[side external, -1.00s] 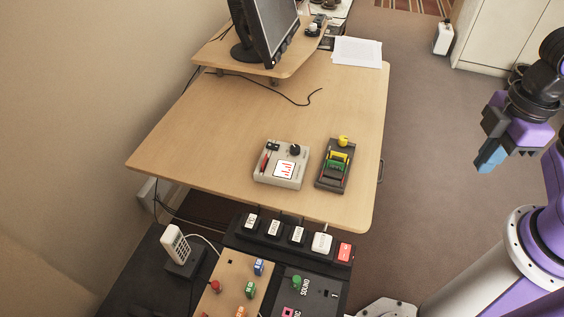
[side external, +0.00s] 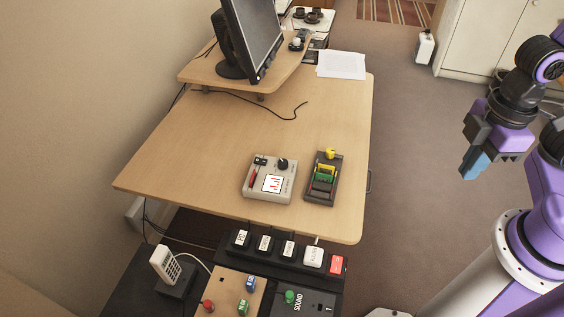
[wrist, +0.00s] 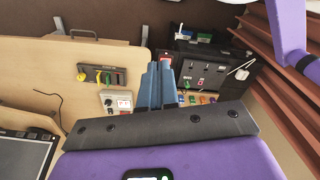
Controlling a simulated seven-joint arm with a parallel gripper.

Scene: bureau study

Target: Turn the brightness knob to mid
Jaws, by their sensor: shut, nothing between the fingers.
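A pale grey box (side external: 254,192) with a small screen of red marks, a red slider and a dark round knob (side external: 283,163) sits on the desk. It also shows in the wrist view (wrist: 117,103). A small light unit with a dark top (side external: 297,44) stands beside the monitor on the raised shelf. No label reading brightness can be made out, and the knob's setting is too small to read. My gripper (side external: 473,168) is shut and empty, in the air right of the desk, well apart from both. Its blue fingers (wrist: 157,70) are together in the wrist view.
The monitor (side external: 250,40) stands on a shelf (side external: 205,73) at the desk's back. A dark device with yellow and green parts (side external: 322,185) sits right of the grey box. A black button panel (side external: 225,252) stands in front. The desk's middle (side external: 200,140) is mostly clear.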

